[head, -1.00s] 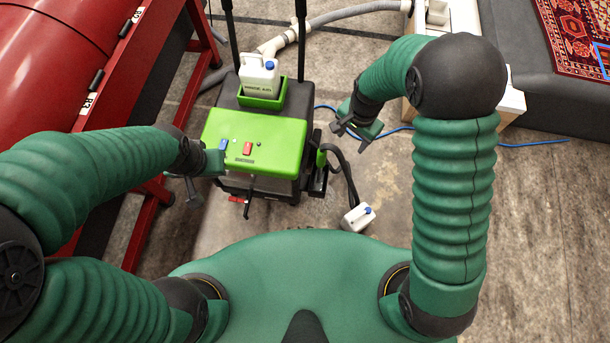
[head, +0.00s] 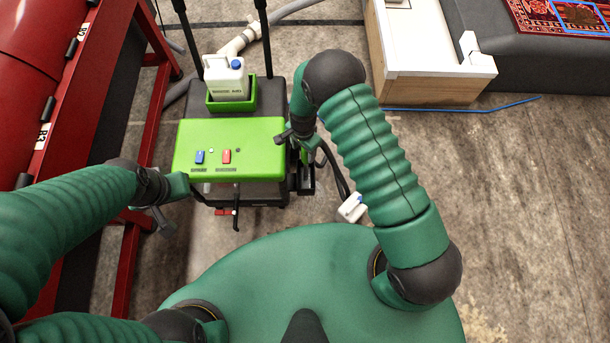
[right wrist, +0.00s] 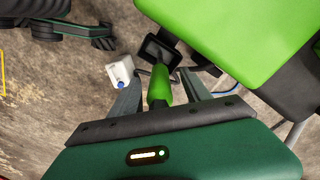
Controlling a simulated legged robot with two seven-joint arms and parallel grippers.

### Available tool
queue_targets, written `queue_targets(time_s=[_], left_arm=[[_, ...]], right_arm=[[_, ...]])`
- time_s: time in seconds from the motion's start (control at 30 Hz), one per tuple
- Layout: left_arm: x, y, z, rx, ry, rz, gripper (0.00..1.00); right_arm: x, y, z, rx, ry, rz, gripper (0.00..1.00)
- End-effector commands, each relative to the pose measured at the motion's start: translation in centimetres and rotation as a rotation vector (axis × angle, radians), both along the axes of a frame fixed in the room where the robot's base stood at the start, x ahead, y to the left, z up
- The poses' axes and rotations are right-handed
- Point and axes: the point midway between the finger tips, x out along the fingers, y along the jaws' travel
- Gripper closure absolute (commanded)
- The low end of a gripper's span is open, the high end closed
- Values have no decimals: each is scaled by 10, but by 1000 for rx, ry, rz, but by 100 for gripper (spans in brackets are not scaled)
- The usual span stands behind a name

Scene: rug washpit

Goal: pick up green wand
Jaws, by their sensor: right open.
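The green wand (head: 306,155) stands at the right side of the green and black machine, mostly hidden by my right gripper in the head view. In the right wrist view its bright green handle (right wrist: 160,88) lies between the two fingers, with a dark holder beyond it. My right gripper (head: 297,138) is open around the handle, with a gap to each finger in the right wrist view (right wrist: 160,74). My left gripper (head: 157,212) hangs empty at the machine's left front; its finger gap is unclear.
A red frame (head: 140,190) stands left. Floor at right is clear.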

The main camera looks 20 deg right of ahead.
Motion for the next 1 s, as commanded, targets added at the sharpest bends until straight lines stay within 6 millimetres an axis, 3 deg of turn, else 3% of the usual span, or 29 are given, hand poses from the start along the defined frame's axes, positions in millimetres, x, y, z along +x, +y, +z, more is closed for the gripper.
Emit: queue_targets(time_s=[0.1,0.2,0.43,0.87,1.0], left_arm=[[0,0,-10,0,0,0,100],[0,0,-12,0,0,0,100],[0,0,-11,0,0,0,100],[0,0,-11,0,0,0,100],[0,0,-11,0,0,0,100]], right_arm=[[2,-6,-28,1,3,-2,44],[2,-7,-39,1,2,-2,44],[2,-6,-40,0,0,0,44],[2,-6,-40,1,0,0,99],[3,-6,-40,0,-1,-1,100]])
